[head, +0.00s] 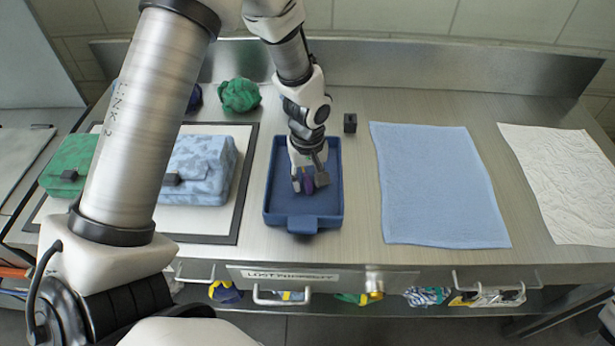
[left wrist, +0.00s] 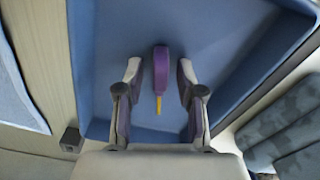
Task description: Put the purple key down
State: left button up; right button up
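The purple key (head: 307,187) has a purple head and a thin yellow shaft. It is inside the blue tray (head: 304,223) in the head view, partly hidden by my left gripper (head: 309,182). In the left wrist view the key (left wrist: 161,68) sits between the two fingers of my left gripper (left wrist: 159,78), with a gap on both sides. The left gripper is open and points down into the tray. I cannot tell if the key rests fully on the tray floor. My right gripper is not in view.
A blue towel (head: 435,185) and a white towel (head: 560,180) lie to the right. A small black block (head: 350,123) stands behind the tray. Blue (head: 205,165) and green (head: 70,165) bags lie left, with a green bundle (head: 239,95) behind. A drawer (head: 325,278) is below.

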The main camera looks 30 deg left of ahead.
aim_at(307, 178)
pick_arm(q)
jog(key=shift+r, duration=0.45)
notch_tip(307, 178, up, 12)
jog(key=shift+f, duration=0.25)
jog(key=shift+s, duration=0.1)
